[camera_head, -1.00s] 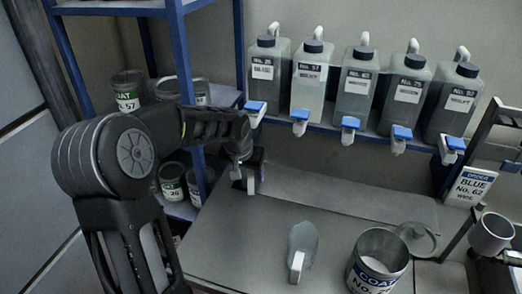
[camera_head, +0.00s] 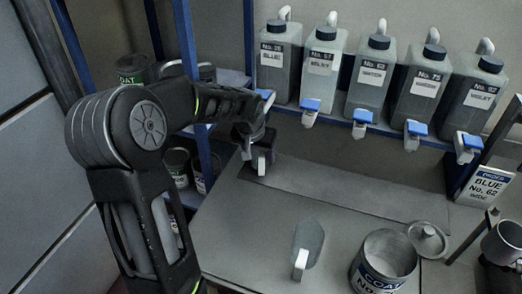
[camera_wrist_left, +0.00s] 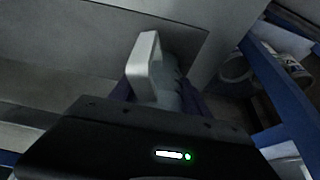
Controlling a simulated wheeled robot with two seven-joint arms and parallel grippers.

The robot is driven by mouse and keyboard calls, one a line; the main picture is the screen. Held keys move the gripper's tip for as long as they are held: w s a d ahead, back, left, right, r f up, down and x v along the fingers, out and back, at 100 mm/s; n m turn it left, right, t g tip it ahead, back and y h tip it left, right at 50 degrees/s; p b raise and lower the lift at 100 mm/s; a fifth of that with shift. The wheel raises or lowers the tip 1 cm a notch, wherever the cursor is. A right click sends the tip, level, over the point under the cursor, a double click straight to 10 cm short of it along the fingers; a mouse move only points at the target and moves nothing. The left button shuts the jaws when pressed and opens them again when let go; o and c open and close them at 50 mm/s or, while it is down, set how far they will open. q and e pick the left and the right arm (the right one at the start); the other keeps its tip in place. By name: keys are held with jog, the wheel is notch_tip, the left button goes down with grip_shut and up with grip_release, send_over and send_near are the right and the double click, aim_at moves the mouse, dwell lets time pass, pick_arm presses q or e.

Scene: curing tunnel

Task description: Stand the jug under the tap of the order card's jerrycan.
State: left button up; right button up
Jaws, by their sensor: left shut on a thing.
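My left gripper (camera_head: 256,148) is shut on the jug, a grey vessel with a white handle (camera_wrist_left: 145,68). In the head view its handle (camera_head: 262,162) shows just below the gripper, and the arm hides most of its body. The jug is at the left end of the bench, below and near the leftmost tap. Several grey jerrycans with blue-levered taps stand in a row on a blue shelf. The leftmost (camera_head: 279,62) appears to read BLUE; a middle one (camera_head: 373,72) has a label too small to read surely. The order card (camera_head: 483,186) reads BLUE No. 62.
An open coat tin (camera_head: 384,264), a lid (camera_head: 427,241) and a metal cup (camera_head: 502,243) are at the right. A blue rack post (camera_head: 185,45) stands close to my arm.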

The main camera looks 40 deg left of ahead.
pick_arm(q)
jog(key=shift+w+f, duration=0.1)
jog(key=shift+f, duration=0.1)
jog(key=o, duration=1.4)
jog(key=shift+r, duration=0.2)
jog(key=v, duration=1.1)
jog(key=shift+r+b, duration=0.35)
jog(key=shift+r, duration=0.05)
